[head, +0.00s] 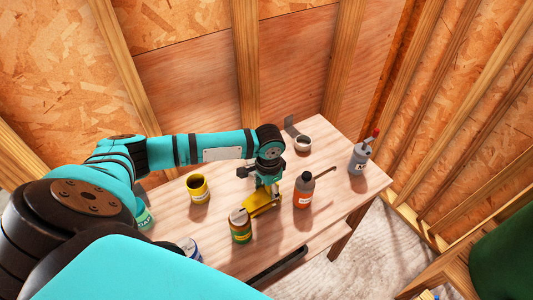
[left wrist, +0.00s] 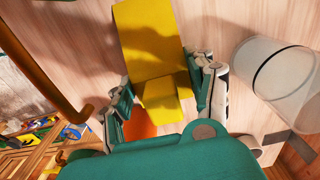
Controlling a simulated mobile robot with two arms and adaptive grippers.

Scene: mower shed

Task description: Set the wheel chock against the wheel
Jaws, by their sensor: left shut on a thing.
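The yellow wheel chock (head: 262,204) is at the workbench, below my left gripper (head: 267,186). In the left wrist view the chock (left wrist: 150,45) lies between the two fingers of my left gripper (left wrist: 163,92), which are shut on it. I cannot tell whether the chock touches the bench top or is just above it. Its far end points up in the wrist view, away from the palm. No wheel can be made out in either view. My right gripper is not in view.
On the workbench (head: 225,250), an orange bottle (head: 304,192) and a yellow-green can (head: 240,228) stand close to the chock. A yellow tin (head: 198,189), a white-rimmed roll (head: 302,144) and a grey red-capped bottle (head: 361,156) stand farther off. A green object (head: 503,262) is at lower right.

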